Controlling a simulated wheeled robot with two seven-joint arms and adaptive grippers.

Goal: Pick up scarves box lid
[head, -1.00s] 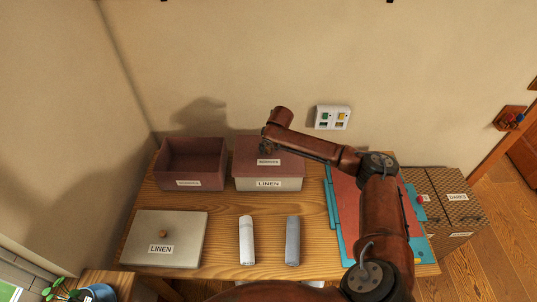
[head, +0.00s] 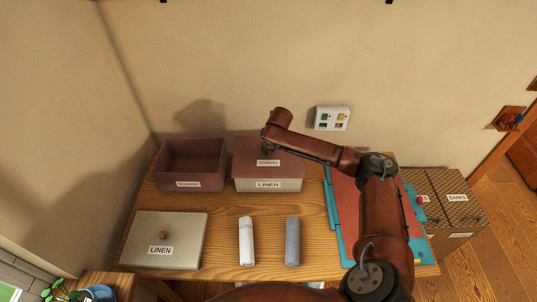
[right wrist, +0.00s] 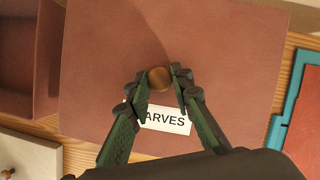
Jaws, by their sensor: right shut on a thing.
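The scarves box lid (head: 290,160) is a flat reddish-brown panel with a white label and a round knob. It lies over the top of the pale box labelled LINEN (head: 292,185). In the right wrist view the lid (right wrist: 100,75) fills the middle, with its label partly covered by my fingers. My right gripper (head: 266,149) is over the lid. In the right wrist view its two green-and-black fingers (right wrist: 160,76) are shut around the brown knob (right wrist: 159,78). My left gripper is in neither view.
An open reddish-brown box (head: 190,160) stands left of the LINEN box. A pale LINEN lid (head: 165,240) lies at the front left of the table. Two rolls, white (head: 246,240) and grey (head: 292,240), lie in front. A teal-and-red folder (head: 345,200) lies right, under my arm.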

